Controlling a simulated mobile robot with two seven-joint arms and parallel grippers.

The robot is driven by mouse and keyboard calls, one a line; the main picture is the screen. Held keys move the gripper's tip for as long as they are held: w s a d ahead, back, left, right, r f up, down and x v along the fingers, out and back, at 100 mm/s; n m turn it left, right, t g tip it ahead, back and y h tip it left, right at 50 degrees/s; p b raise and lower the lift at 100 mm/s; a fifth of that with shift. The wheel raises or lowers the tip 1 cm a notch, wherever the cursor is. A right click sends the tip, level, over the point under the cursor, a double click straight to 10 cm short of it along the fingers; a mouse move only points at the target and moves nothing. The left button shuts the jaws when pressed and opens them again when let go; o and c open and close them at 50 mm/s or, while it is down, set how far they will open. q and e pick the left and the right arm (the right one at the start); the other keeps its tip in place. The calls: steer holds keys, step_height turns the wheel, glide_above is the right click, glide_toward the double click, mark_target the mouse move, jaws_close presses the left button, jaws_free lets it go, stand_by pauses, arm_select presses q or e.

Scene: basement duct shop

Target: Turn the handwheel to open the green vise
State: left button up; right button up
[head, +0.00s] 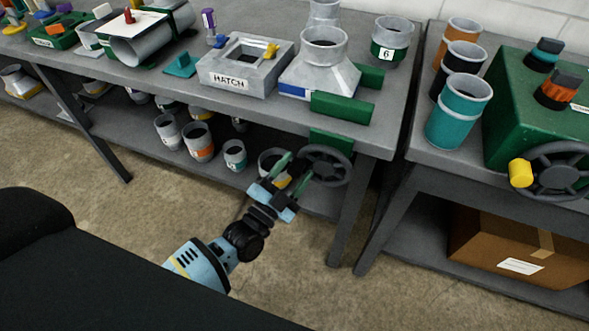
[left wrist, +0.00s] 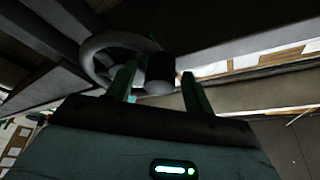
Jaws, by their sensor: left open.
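The green vise shows in the head view at the bench's front right corner, with two green jaw blocks (head: 342,107) on the top, a gap between them. Its dark grey handwheel (head: 325,150) hangs below the front edge. It also shows in the left wrist view (left wrist: 92,46), with a dark cylindrical grip (left wrist: 160,68) on it. My left gripper (head: 294,171) is open at the wheel's left side. In the left wrist view its green fingers (left wrist: 160,88) stand on either side of the grip. I cannot tell whether they touch it. My right gripper is not in view.
A grey funnel-shaped duct piece (head: 320,75) and a box marked HATCH (head: 245,78) stand near the jaws. Several cups sit on the shelf below (head: 199,140). On the right bench, a green machine (head: 510,100) has another dark handwheel (head: 560,170) with a yellow knob (head: 520,173).

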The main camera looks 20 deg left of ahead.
arm_select(q)
steer(key=shift+w, duration=0.1)
jaws_close()
stand_by(0.3)
